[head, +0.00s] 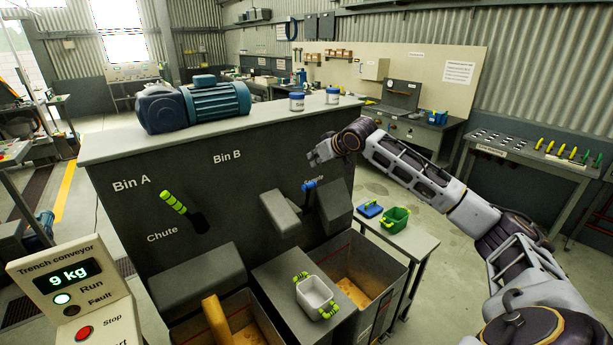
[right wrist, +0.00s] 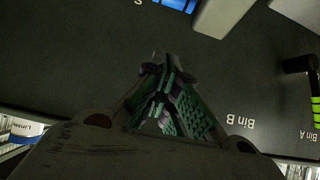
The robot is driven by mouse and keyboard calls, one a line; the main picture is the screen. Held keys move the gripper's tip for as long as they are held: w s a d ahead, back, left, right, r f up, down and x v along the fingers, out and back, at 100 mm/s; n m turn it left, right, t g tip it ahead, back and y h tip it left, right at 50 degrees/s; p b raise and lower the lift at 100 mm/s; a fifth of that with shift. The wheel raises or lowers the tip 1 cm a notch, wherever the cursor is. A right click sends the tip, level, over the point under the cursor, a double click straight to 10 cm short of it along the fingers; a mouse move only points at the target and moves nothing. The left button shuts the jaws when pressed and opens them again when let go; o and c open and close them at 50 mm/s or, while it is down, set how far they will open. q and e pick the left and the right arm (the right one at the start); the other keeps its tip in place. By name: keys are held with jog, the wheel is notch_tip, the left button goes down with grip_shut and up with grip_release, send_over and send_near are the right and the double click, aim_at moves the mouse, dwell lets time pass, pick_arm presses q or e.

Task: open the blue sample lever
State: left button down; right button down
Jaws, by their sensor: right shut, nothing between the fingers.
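The blue sample lever (head: 309,186) sticks out from the front of the dark grey machine (head: 110,165), beside the "Sample" label. In the right wrist view only a piece of the blue lever (right wrist: 178,4) shows at the top edge. My right gripper (head: 314,158) is above the lever in the head view, apart from it, near the machine's top edge. In the right wrist view its fingers (right wrist: 163,85) are together with nothing held, facing the machine's panel. My left gripper is not in view.
A green-handled chute lever (head: 175,203) is at the left. Grey chute boxes (head: 281,213) flank the blue lever. A white tub with green handles (head: 315,293) stands below. A blue motor (head: 215,101) and jars (head: 297,101) sit on top. A side table holds a green tub (head: 396,219).

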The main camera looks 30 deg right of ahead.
jog(key=shift+w+f, duration=0.1)
jog(key=shift+w, duration=0.05)
